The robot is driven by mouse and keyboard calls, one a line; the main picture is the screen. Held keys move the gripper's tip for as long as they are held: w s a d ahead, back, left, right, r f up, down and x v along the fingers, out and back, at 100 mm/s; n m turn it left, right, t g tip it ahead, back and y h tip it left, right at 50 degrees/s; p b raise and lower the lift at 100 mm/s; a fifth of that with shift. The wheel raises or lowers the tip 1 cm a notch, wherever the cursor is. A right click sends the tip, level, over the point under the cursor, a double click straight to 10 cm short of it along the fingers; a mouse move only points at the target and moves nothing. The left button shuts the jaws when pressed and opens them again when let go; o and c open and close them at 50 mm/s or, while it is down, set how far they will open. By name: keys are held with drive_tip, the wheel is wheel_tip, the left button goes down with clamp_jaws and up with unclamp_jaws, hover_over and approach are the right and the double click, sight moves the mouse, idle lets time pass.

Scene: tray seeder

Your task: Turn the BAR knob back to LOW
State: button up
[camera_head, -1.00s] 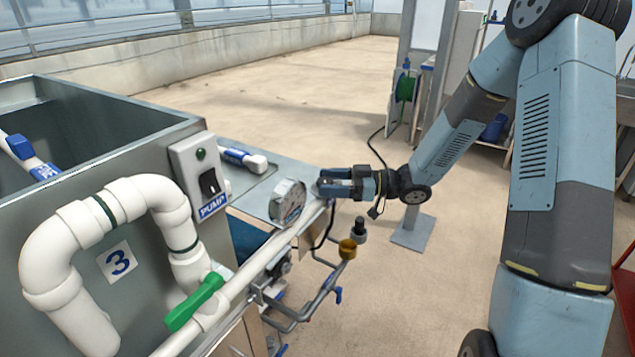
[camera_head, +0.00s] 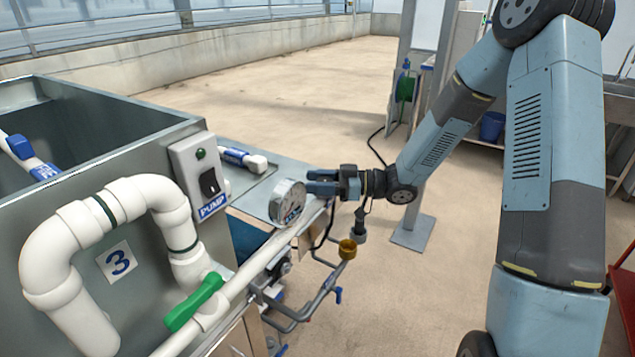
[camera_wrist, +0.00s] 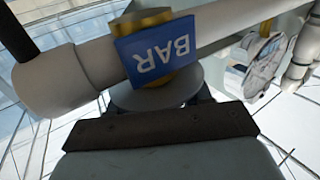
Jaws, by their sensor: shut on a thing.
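A blue BAR plate (camera_wrist: 162,50) hangs in front and reads upside down there. My gripper (camera_head: 310,181) is at the far end of the white pipe, just right of the gauge in the head view. Its dark jaws (camera_wrist: 155,101) are shut on the knob in the wrist view, one on each side. The knob's pointer and any LOW mark are not visible. In the head view I cannot make out the knob.
A round gauge (camera_head: 288,203) sits on the white pipe (camera_head: 240,283), close to my gripper. The PUMP switch box (camera_head: 203,174) and green-handled valve (camera_head: 194,303) are left. Open floor lies right.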

drive_tip(key=c, duration=0.3)
drive_tip(key=shift+s+n+g+h, duration=0.15)
drive_tip(key=shift+n+g, duration=0.65)
drive_tip(key=shift+g, duration=0.45)
drive_tip(key=shift+n+g+h, duration=0.15)
drive_tip(key=shift+n+g, duration=0.65)
drive_tip(key=shift+g, duration=0.45)
drive_tip(key=o, duration=0.9)
drive_tip(key=shift+o, duration=0.2)
drive_tip(key=shift+d, duration=0.1)
drive_tip(key=v, duration=1.3)
drive_tip(key=shift+d, duration=0.35)
